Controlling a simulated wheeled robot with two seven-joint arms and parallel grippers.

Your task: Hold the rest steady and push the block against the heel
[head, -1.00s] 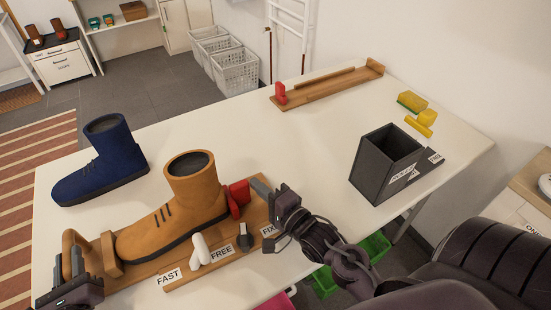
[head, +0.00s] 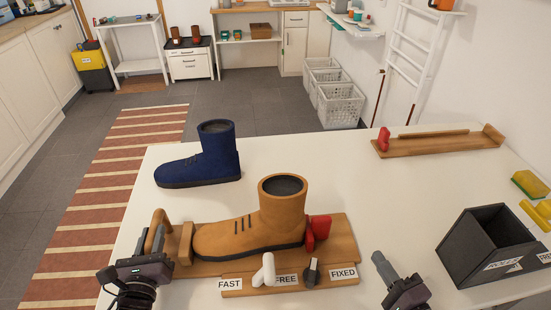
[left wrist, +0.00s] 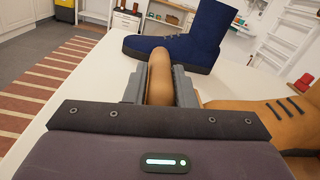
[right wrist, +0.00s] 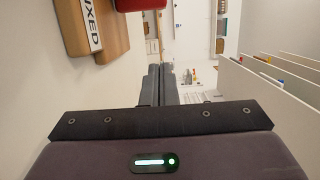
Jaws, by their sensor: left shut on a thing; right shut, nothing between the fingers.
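An orange-brown boot (head: 255,225) lies sole-down along a wooden rest (head: 340,235), its toe at a wooden stop (head: 185,243) and its heel at a red block (head: 318,230). The block looks to be against or very near the heel. The rest's front strip has labels FAST, FREE and FIXED, a white lever (head: 265,270) and a dark knob (head: 311,270). My left gripper (head: 150,250) is shut on the rest's wooden handle (left wrist: 160,78) at the toe end. My right gripper (head: 380,262) is shut and empty, to the right of the rest and apart from the block.
A blue boot (head: 205,160) stands behind on the white table (head: 300,160). A second wooden rest (head: 440,145) with a red block lies at the back right. A dark open box (head: 490,245) and a yellow-green sponge (head: 529,184) are at the right.

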